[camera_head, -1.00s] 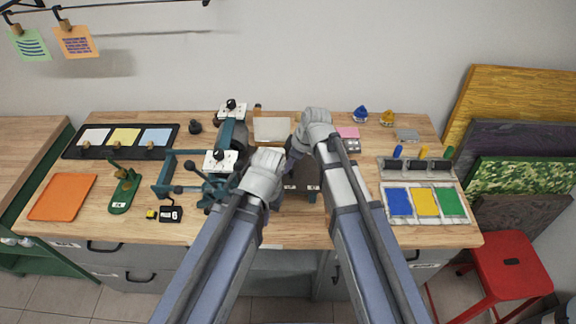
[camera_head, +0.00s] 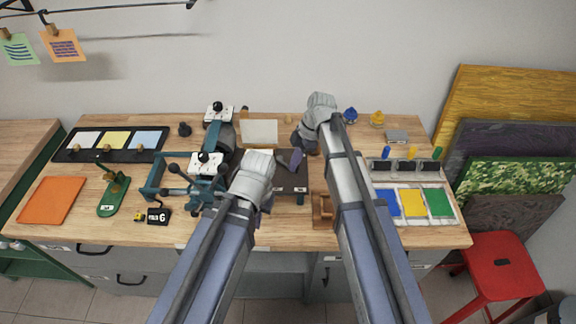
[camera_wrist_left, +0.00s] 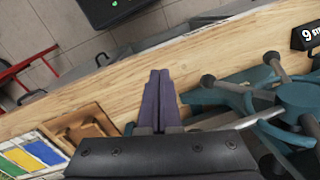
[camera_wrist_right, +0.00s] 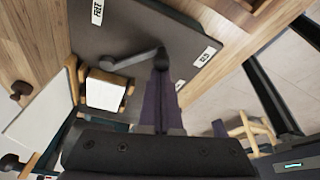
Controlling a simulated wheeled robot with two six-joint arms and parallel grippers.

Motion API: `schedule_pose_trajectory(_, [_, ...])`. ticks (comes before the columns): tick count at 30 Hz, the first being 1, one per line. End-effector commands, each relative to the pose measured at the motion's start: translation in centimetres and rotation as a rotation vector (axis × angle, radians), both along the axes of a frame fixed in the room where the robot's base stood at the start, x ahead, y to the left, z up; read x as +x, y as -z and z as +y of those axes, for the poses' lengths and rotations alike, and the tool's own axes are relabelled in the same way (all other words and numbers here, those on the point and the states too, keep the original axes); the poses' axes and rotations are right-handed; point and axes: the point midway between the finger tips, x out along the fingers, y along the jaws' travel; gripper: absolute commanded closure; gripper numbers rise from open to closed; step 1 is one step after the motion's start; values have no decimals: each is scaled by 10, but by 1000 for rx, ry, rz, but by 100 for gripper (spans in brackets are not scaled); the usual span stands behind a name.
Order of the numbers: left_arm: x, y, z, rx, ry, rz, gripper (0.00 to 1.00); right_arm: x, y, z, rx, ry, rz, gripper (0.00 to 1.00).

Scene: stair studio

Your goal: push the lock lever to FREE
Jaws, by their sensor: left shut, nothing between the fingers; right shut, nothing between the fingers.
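The lock lever (camera_wrist_right: 135,60) is a short grey bar on a dark grey plate (camera_wrist_right: 140,25), seen in the right wrist view. Its round knob end lies at the tips of my right gripper (camera_wrist_right: 160,75); whether they touch I cannot tell. One white label (camera_wrist_right: 97,12) appears to read FREE; another label (camera_wrist_right: 207,55) sits near the knob end. In the head view my right gripper (camera_head: 297,158) is over the plate (camera_head: 292,180), shut and empty; the lever is not clear there. My left gripper (camera_wrist_left: 160,75) is shut and empty near the bench's front edge, beside the spoked wheel.
The teal press with its spoked wheel (camera_head: 190,180) stands left of my left arm. A wooden block (camera_head: 322,210) is right of the plate.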

Motion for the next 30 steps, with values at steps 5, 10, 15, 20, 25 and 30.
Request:
schedule_pose_trajectory(5, [0, 0, 0, 0, 0, 0, 100, 11, 0, -11, -1, 4, 0, 100])
schedule_pose_trajectory(10, [0, 0, 0, 0, 0, 0, 100, 20, 0, -18, -1, 4, -1, 100])
schedule_pose_trajectory(15, [0, 0, 0, 0, 0, 0, 100, 30, 0, -24, -1, 4, -1, 100])
schedule_pose_trajectory(20, [0, 0, 0, 0, 0, 0, 100, 37, 0, -27, -1, 4, -1, 100])
schedule_pose_trajectory(25, [0, 0, 0, 0, 0, 0, 100, 43, 0, -29, -1, 4, -1, 100])
schedule_pose_trajectory(30, [0, 0, 0, 0, 0, 0, 100, 46, 0, -30, -1, 4, -1, 100])
